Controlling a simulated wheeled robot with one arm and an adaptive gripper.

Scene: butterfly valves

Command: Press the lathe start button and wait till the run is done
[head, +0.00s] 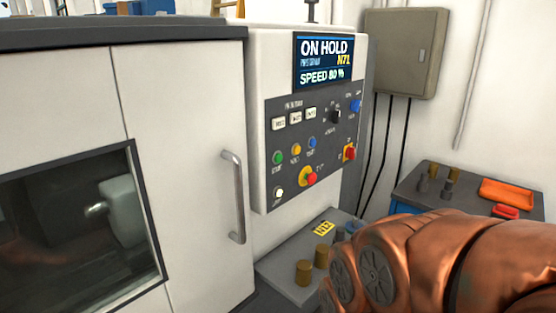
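The lathe's control panel (310,150) stands on the right of the machine. Its screen (323,62) reads "ON HOLD", "N71" and "SPEED 80 %". A green button (278,157) is at the panel's left; the small label under it looks like "START". Yellow and blue buttons are to its right. Below are a white button (278,193) and a red stop button (311,179) on a yellow base. The lathe door (190,150) looks shut. My copper arm fills the lower right, apart from the panel in the picture. My gripper is not visible.
A vertical door handle (236,197) sticks out left of the panel. A grey ledge (280,268) below holds brass pieces and a yellow tag (324,228). A grey-topped bench (425,197) with an orange tray (507,190) stands at right. A wall cabinet (403,50) hangs behind.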

